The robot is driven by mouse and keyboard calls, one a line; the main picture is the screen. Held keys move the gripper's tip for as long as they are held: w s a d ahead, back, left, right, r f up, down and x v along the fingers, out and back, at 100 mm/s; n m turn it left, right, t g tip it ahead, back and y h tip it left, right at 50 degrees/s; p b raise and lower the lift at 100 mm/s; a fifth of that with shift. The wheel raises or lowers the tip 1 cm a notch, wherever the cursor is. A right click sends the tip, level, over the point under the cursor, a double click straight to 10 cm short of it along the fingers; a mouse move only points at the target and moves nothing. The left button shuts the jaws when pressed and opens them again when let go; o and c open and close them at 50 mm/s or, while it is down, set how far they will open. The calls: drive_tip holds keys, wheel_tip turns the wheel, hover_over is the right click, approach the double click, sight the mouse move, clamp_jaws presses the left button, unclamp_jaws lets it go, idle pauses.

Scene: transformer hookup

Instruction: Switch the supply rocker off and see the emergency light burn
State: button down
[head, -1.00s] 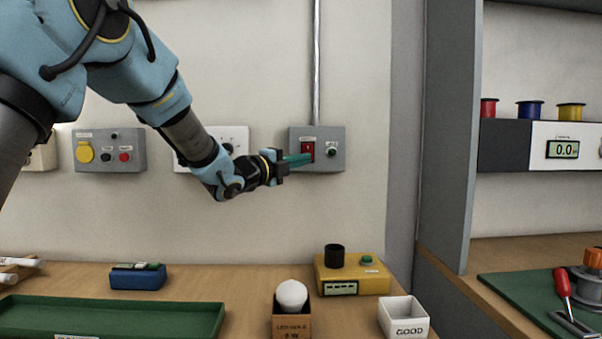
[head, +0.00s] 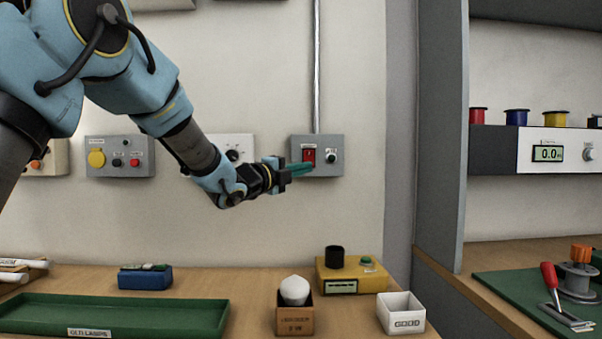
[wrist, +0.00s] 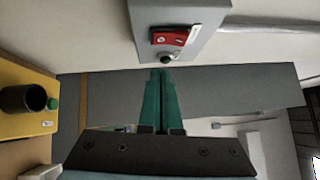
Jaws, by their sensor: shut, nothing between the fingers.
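The supply rocker (head: 309,155) is a red switch on a grey wall box (head: 335,168) at the end of a vertical conduit. My gripper (head: 308,169) has green fingers, shut and empty. In the head view the fingertips overlap the lower part of the rocker; I cannot tell whether they touch it. In the wrist view the fingertips (wrist: 161,72) lie just short of the box. I cannot make out which thing is the emergency light.
A grey box with a yellow socket (head: 96,158) and a white panel (head: 240,145) are on the wall to the left. Below stand a yellow tester (head: 350,278), a white bin (head: 401,314), a box with a white bulb (head: 294,291) and a green tray (head: 110,315). A grey partition (head: 440,130) rises at right.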

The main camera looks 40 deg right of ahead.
drive_tip(key=a+f+b, duration=0.1)
drive_tip(key=a, duration=0.8)
drive_tip(key=shift+s+a+b, duration=0.3)
drive_tip(key=shift+s+b, duration=0.1)
